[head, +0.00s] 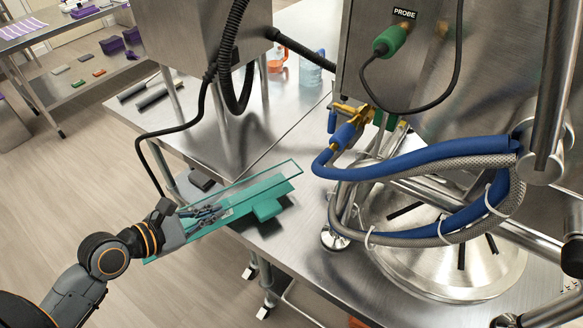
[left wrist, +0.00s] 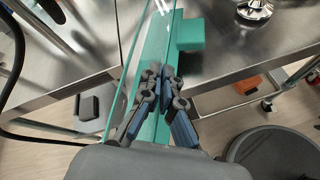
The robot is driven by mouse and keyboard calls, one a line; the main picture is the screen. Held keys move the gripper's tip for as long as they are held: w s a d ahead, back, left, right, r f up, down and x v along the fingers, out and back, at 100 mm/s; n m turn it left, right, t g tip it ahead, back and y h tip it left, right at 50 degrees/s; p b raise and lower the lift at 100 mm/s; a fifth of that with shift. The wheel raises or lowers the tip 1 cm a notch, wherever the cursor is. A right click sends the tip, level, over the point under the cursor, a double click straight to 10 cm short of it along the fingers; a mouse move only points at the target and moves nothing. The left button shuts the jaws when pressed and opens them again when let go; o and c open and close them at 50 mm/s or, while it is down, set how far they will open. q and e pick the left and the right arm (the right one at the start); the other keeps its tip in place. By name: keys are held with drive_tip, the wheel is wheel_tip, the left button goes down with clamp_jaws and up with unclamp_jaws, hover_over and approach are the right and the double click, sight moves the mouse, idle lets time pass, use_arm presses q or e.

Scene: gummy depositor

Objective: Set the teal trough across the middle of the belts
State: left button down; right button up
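The teal trough (head: 266,190) is long and flat, with a clear-looking panel along one side and a teal block (head: 268,209) on the other. It lies slanted at the near edge of the steel table, its near end reaching past the edge over the floor. My left gripper (head: 217,211) is at this near end. In the left wrist view, the fingers of my left gripper (left wrist: 162,78) close on a teal strip of the trough (left wrist: 155,50), with the block (left wrist: 190,34) beyond. My right gripper is not in view. I cannot make out the belts.
A steel machine with blue and braided hoses (head: 420,160) and a round steel lid (head: 440,250) stands at the right. A steel box (head: 195,35) with black cables stands behind the trough. Beakers (head: 310,68) sit at the back; the steel tabletop (head: 215,120) between is mostly clear.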

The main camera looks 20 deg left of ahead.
use_arm(q)
drive_tip(key=p, duration=0.2)
approach(268, 179)
drive_tip(key=shift+w+a+f, duration=0.2)
drive_tip(key=shift+w+f, duration=0.05)
drive_tip(key=shift+f, duration=0.25)
drive_tip(key=shift+w+a+f, duration=0.25)
drive_tip(key=shift+w+f, duration=0.05)
drive_tip(key=shift+f, duration=0.2)
drive_tip(key=w+d, duration=0.1)
drive_tip(key=w, duration=0.1)
drive_tip(key=w+d+p, duration=0.1)
drive_tip(key=w+d, duration=0.1)
drive_tip(key=w, duration=0.1)
drive_tip(key=w+d, duration=0.1)
drive_tip(key=w, duration=0.2)
drive_tip(key=shift+d+f, duration=0.15)
drive_tip(key=shift+f, duration=0.1)
drive_tip(key=shift+w+d, duration=0.1)
drive_tip(key=shift+w, duration=0.15)
wheel_tip(268, 179, down, 3)
drive_tip(key=shift+f+p, duration=0.1)
drive_tip(key=shift+p, duration=0.25)
drive_tip(key=shift+f, duration=0.2)
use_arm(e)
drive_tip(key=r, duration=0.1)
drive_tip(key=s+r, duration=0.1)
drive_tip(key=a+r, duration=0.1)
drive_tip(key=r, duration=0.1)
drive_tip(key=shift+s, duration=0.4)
